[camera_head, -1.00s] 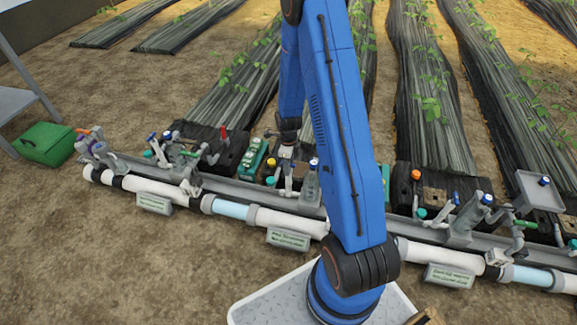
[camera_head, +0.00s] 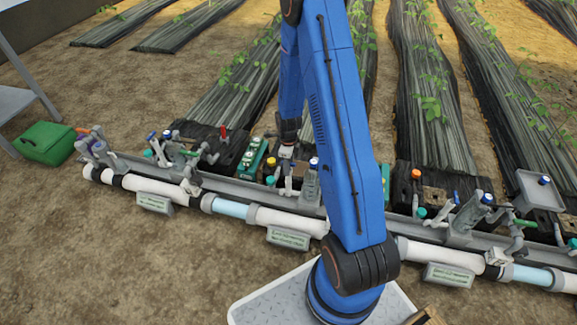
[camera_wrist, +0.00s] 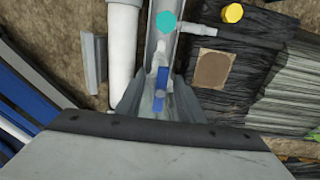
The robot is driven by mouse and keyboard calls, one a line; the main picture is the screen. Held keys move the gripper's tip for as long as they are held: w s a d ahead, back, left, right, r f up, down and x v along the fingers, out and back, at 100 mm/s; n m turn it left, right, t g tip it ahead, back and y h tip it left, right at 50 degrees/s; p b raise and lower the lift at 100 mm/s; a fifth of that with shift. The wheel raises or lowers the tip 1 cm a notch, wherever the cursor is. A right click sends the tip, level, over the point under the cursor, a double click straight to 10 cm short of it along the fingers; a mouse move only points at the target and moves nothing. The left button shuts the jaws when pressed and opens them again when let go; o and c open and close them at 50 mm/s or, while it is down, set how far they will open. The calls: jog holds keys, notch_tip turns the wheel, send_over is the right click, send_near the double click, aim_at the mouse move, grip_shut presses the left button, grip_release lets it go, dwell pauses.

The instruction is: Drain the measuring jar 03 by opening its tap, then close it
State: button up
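A grey-clear jar (camera_head: 311,187) with a blue cap stands on the grey rail in the middle station, just right of my gripper (camera_head: 287,152). Small pipe fittings with a white-grey tap piece (camera_head: 288,186) stand left of this jar. The labels are too small to read, so I cannot tell which jar is 03. In the wrist view a blue handle-like part (camera_wrist: 160,100) sits on grey fittings ahead of a broad grey surface with a dark edge.
A teal cap (camera_wrist: 166,23) and a yellow cap (camera_wrist: 232,13) lie beyond the blue part. A white pipe (camera_head: 270,218) with label plates (camera_head: 288,238) runs along the front of the rail. More valves (camera_head: 470,215) stand at right. A green case (camera_head: 45,143) sits at far left.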

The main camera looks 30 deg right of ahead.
jog(key=c, duration=0.8)
jog(key=o, duration=0.8)
jog(key=shift+f, duration=0.25)
jog(key=shift+r, duration=4.05)
